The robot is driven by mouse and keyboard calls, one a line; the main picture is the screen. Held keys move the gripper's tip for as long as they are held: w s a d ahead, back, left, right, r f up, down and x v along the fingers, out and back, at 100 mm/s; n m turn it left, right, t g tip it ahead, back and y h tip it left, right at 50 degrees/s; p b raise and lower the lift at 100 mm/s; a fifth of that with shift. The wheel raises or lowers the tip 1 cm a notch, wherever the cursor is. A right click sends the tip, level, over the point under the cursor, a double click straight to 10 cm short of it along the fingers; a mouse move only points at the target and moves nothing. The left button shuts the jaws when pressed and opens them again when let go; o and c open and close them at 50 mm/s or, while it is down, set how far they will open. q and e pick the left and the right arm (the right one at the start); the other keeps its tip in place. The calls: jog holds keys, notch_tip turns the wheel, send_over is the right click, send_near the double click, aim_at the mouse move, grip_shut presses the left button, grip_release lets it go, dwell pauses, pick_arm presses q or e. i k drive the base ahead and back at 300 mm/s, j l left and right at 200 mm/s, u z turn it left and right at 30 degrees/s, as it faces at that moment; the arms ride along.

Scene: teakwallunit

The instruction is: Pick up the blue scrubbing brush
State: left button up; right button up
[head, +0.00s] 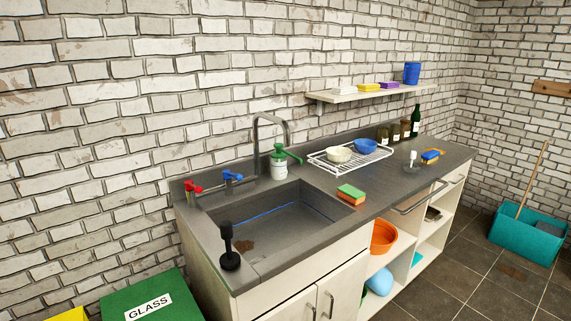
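A small blue brush-like item (430,156) with a yellow-orange part lies on the dark countertop (375,195), toward its right end. It looks like the blue scrubbing brush, but it is too small to make out in detail. Neither of my grippers is in view.
A sink (275,222) fills the counter's left part, with a black upright item (229,248) at its front corner. A green-and-orange sponge (351,194), a wire rack (350,158) with bowls, and jars with a bottle (415,121) stand on the counter. A shelf (365,95) hangs above.

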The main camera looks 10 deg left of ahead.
aim_at(429, 157)
jog(key=z, duration=0.8)
jog(key=i+l+z, duration=0.15)
jog(key=i+z, duration=0.55)
jog(key=i, duration=3.25)
jog(key=i+u, duration=0.15)
jog(key=i, duration=0.55)
jog(key=i+l+u, duration=0.15)
jog(key=i, duration=0.5)
jog(key=u, duration=1.6)
jog(key=l, duration=0.1)
